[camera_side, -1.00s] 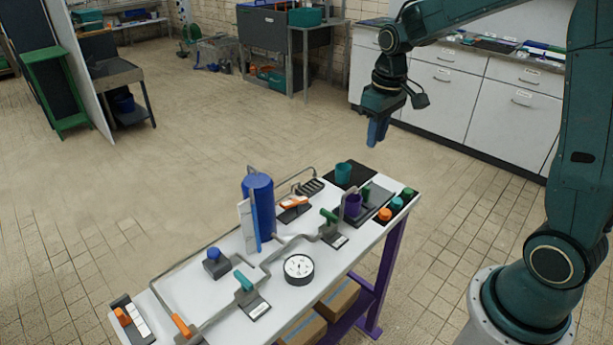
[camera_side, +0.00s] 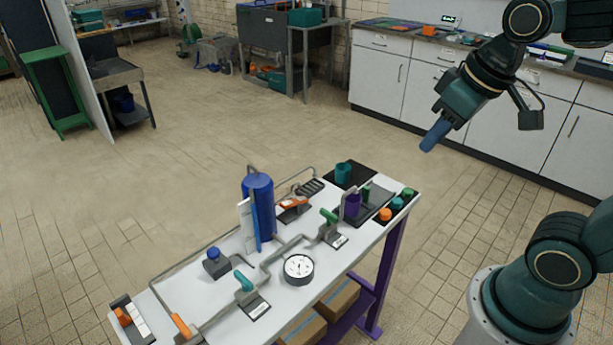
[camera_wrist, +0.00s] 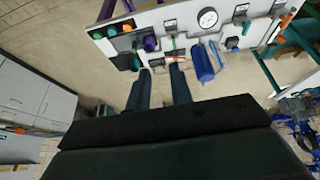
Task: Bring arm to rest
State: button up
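My arm is raised and folded back toward its base at the right of the side view. My gripper (camera_side: 430,145) hangs tilted in free air, beyond the right end of the white table (camera_side: 205,285) and well above the floor. It touches nothing. In the wrist view its two blue fingers stand apart with an empty gap (camera_wrist: 161,72) between them. The table shows upside down past the fingertips there.
White cabinets (camera_side: 430,95) stand behind my gripper. Open tiled floor lies between.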

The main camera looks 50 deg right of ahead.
jog(key=shift+t, duration=0.5)
jog(key=shift+s+a+f, duration=0.1)
jog(key=shift+s+a, duration=0.1)
jog(key=shift+s, duration=0.65)
jog(key=shift+s+a+f, duration=0.1)
jog(key=shift+s+a, duration=0.15)
jog(key=shift+s, duration=0.55)
jog(key=shift+s+a, duration=0.2)
jog(key=shift+s, duration=0.65)
